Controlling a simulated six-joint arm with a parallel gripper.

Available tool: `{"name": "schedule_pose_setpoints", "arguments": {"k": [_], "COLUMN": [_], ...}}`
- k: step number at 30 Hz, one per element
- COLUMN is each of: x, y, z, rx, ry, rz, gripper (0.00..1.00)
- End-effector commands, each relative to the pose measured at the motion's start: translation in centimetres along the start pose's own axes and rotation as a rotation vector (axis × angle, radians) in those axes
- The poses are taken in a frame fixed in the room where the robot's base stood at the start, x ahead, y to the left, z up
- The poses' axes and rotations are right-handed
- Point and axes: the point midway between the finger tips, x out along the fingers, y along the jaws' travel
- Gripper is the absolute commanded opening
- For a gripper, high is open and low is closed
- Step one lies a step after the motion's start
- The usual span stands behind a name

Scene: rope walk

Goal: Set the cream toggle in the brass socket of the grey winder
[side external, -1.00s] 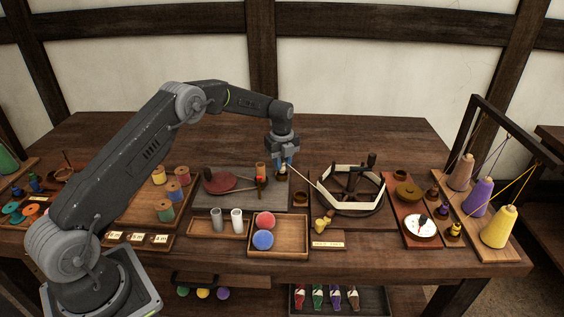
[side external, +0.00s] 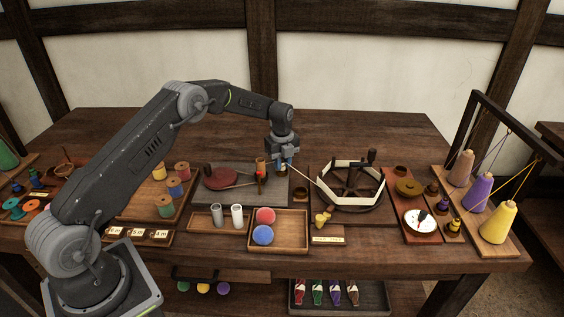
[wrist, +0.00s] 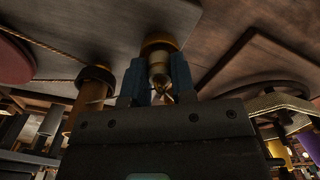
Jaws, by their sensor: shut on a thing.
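My gripper (side external: 283,163) is over the right end of the grey winder board (side external: 230,196). In the wrist view its two blue fingers (wrist: 157,82) are closed around the small cream toggle (wrist: 158,66), which looks brassy in this light. The brass socket (wrist: 159,44) shows as a ring directly beyond the toggle's tip, in line with it. I cannot tell whether the tip is inside the ring or just short of it. In the side view the fingers mostly hide the toggle and socket. A pale cord (side external: 304,180) runs from the fingertips toward the hexagonal reel.
A brown post (side external: 260,168) stands close left of my gripper, with a dark red disc (side external: 221,179) beyond it. The hexagonal reel (side external: 349,186) stands to the right. A tray (side external: 289,242) with a red and a blue ball lies in front. The table behind is clear.

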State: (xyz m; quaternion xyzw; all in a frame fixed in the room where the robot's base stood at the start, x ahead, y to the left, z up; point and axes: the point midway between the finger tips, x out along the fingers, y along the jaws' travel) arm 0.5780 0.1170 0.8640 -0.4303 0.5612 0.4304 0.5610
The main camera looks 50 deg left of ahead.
Motion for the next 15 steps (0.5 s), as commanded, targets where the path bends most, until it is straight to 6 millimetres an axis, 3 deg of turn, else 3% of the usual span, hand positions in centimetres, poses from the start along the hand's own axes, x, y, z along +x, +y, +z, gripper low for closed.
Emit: {"name": "schedule_pose_setpoints", "arguments": {"k": [5,6,15], "x": [0.06,0.06,0.04], "y": [-0.01,-0.01,-0.01], "z": [0.01,0.01,0.01], "rx": [0.000,0.000,0.000], "ry": [0.000,0.000,0.000], "rz": [0.000,0.000,0.000], "gripper": [0.11,0.26,0.54]}}
